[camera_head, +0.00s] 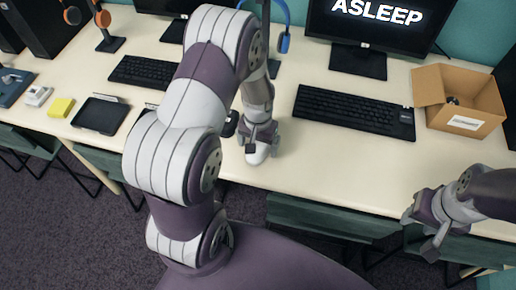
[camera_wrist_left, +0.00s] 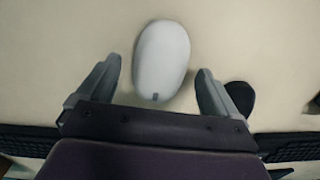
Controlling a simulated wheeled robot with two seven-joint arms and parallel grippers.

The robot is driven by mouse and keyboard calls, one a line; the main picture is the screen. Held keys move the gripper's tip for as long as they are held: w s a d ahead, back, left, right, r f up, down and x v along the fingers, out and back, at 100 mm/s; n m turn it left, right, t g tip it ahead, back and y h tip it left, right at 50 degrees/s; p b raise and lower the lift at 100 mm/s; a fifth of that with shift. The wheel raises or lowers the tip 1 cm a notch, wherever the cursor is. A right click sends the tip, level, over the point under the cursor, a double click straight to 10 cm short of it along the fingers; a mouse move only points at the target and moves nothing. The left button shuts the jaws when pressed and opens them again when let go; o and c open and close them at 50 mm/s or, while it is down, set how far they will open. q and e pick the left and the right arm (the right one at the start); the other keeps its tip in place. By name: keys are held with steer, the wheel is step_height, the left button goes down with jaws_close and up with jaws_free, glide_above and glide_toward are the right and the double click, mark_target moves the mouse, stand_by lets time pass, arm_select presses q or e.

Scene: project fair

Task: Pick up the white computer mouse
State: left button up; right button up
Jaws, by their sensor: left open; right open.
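The white computer mouse (camera_wrist_left: 162,58) lies on the cream table, and in the left wrist view it sits between the two open fingers of my left gripper (camera_wrist_left: 153,85). There is a visible gap on both sides, so the fingers do not seem to touch it. In the head view the mouse (camera_head: 257,155) shows just below my left gripper (camera_head: 262,140), near the table's front edge, partly hidden by it. My right gripper (camera_head: 425,225) is open and empty at the lower right, in front of the table.
A black keyboard (camera_head: 352,111) lies right of the mouse, with an open cardboard box (camera_head: 465,122) beyond it. Another keyboard (camera_head: 148,73) is to the left. A dark rounded object (camera_wrist_left: 241,97) is close beside one left finger. Monitors and headphones stand at the back.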

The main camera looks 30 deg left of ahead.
arm_select(q)
steer(key=shift+w+d+f, duration=0.1)
steer(key=shift+w+f, duration=0.05)
steer(key=shift+f, duration=0.35)
steer(key=c, duration=1.2)
steer(key=shift+o, duration=0.2)
steer(key=shift+r, duration=0.1)
